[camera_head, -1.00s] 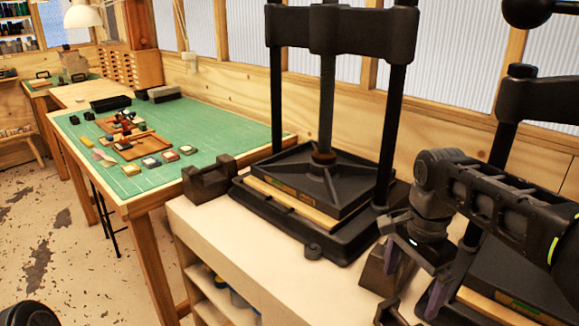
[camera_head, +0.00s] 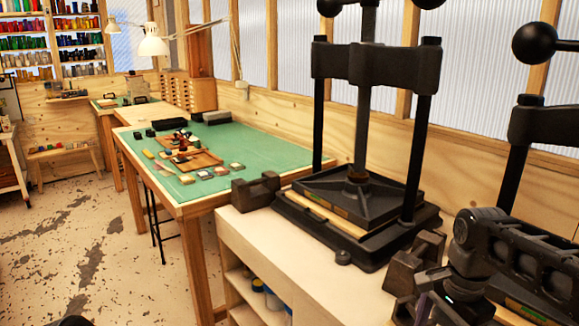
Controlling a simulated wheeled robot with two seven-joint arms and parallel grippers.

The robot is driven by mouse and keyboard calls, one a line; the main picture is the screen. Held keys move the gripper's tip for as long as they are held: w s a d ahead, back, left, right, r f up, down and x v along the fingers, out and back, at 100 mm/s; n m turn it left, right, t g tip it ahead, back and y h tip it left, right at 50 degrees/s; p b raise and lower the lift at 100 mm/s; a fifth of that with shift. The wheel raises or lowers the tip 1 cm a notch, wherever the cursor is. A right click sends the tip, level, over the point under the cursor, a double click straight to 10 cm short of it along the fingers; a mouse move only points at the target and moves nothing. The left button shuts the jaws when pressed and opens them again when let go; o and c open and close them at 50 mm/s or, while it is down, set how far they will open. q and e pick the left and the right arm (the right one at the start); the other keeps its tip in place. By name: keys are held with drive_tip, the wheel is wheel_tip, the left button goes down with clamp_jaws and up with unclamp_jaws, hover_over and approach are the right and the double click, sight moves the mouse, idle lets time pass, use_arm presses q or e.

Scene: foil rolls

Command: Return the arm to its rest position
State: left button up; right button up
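My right arm (camera_head: 510,253) comes in from the right edge, in front of the right-hand press. Its gripper (camera_head: 440,308) points down beside a dark metal block (camera_head: 416,262) on the pale counter. Its fingers look spread, with nothing seen between them, but the tips are cut off by the bottom edge. My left gripper is not in view; only a small dark shape shows at the bottom left edge.
A black screw press (camera_head: 360,185) stands on the counter (camera_head: 245,230), with a second press (camera_head: 545,125) at right. A dark block (camera_head: 255,190) sits at the counter's left end. A green-topped bench (camera_head: 245,140) holds trays and small items. The floor at left is clear.

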drive_tip(key=a+f+n+y, duration=0.1)
drive_tip(key=a+f+n, duration=0.1)
drive_tip(key=a+f, duration=0.5)
drive_tip(key=a+f+n+y, duration=0.1)
drive_tip(key=a+f+n, duration=0.15)
drive_tip(key=f, duration=0.75)
drive_tip(key=a+f+n+y, duration=0.1)
drive_tip(key=a+f+n, duration=0.25)
drive_tip(key=f, duration=0.55)
drive_tip(key=s+a+f+n, duration=0.2)
drive_tip(key=s+a+f, duration=0.3)
drive_tip(key=s+f, duration=0.2)
drive_tip(key=s+a+f+n+y, duration=0.1)
drive_tip(key=s+a+f+n, duration=0.1)
drive_tip(key=s+a+f, duration=0.3)
drive_tip(key=s+f, duration=0.2)
drive_tip(key=s, duration=0.1)
drive_tip(key=shift+s+a+f+n+t, duration=0.2)
drive_tip(key=shift+s+f+n+t, duration=0.1)
drive_tip(key=shift+s+n, duration=0.1)
idle(3.5)
